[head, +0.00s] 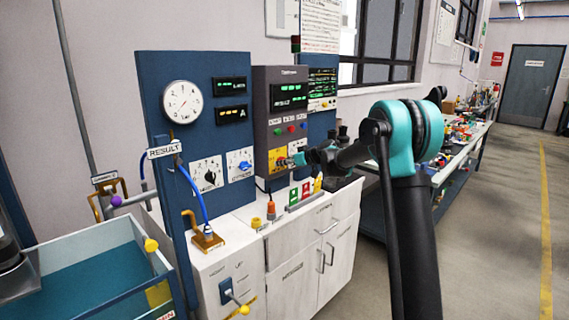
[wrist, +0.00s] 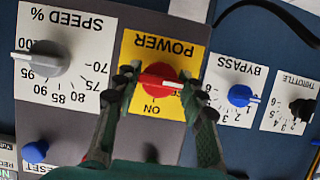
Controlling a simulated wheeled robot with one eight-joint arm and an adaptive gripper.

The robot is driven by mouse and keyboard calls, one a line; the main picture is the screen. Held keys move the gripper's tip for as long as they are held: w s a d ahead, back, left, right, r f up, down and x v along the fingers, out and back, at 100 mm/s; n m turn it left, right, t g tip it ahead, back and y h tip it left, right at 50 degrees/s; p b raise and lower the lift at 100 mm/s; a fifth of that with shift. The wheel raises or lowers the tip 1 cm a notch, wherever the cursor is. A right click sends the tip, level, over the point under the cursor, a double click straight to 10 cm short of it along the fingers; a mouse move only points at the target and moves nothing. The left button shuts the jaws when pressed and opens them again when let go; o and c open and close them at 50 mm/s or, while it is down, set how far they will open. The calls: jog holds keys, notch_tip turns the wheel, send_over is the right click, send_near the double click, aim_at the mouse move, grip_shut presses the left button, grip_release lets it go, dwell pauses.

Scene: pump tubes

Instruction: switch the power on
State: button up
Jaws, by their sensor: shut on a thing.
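The power switch is a red round knob (wrist: 160,97) with a pale bar across it, on a yellow plate (wrist: 187,55) marked POWER, upside down in the wrist view. The bar lies nearly level in the picture, and the word ON shows below the knob. Another label beside it is partly covered. My gripper (wrist: 165,94) has one finger on each side of the knob and is shut on it. In the head view my gripper (head: 300,159) reaches the grey control panel, where the yellow plate (head: 278,153) shows and the knob is hidden.
A grey SPEED % dial (wrist: 42,58) sits left of the plate in the wrist view, with a blue RESET button (wrist: 35,152) below. A blue BYPASS knob (wrist: 240,95) and a black THROTTLE knob (wrist: 301,108) sit close on the right. A dark cable crosses the upper right.

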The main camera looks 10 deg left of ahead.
jog(key=shift+c, duration=0.7)
jog(key=m+g+y, duration=0.1)
jog(key=m, duration=0.2)
jog(key=shift+w+d+g, duration=0.1)
jog(key=shift+g, duration=0.3)
jog(key=m+g+y, duration=0.1)
jog(key=m+y, duration=0.1)
jog(key=m, duration=0.1)
jog(key=shift+f, duration=0.1)
jog(key=m+y, duration=0.1)
jog(key=m, duration=0.2)
jog(key=shift+m+g+y, duration=0.3)
jog(key=shift+g+y, duration=0.1)
jog(key=m+y, duration=0.1)
jog(key=m, duration=0.2)
jog(key=shift+f+m+y, duration=0.1)
jog(key=shift+m+y, duration=0.2)
